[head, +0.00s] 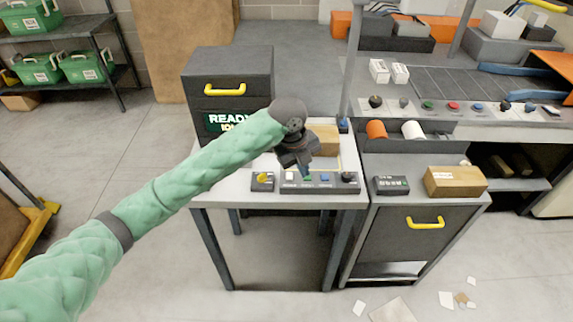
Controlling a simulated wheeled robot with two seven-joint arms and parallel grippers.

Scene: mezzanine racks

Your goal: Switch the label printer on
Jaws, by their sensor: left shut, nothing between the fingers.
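A dark box with a yellow handle and a lit display, probably the label printer (228,75), stands at the back left of a light-topped table (225,187). Its display (222,122) reads "READY", with a second line partly hidden by my left arm. A dark control strip (335,188) with several small coloured controls lies along the table's front edge. A small box with a yellow knob (262,181) sits left of the strip. My left gripper (304,174) is shut and empty, pointing down at the strip's green control; I cannot tell whether it touches. My right gripper is out of view.
A cardboard box (325,138) stands behind my gripper. To the right, a cabinet (415,235) carries a small dark device (391,186) and a brown carton (455,182). A bench with rows of knobs (452,107) stands behind. Paper scraps lie on the floor.

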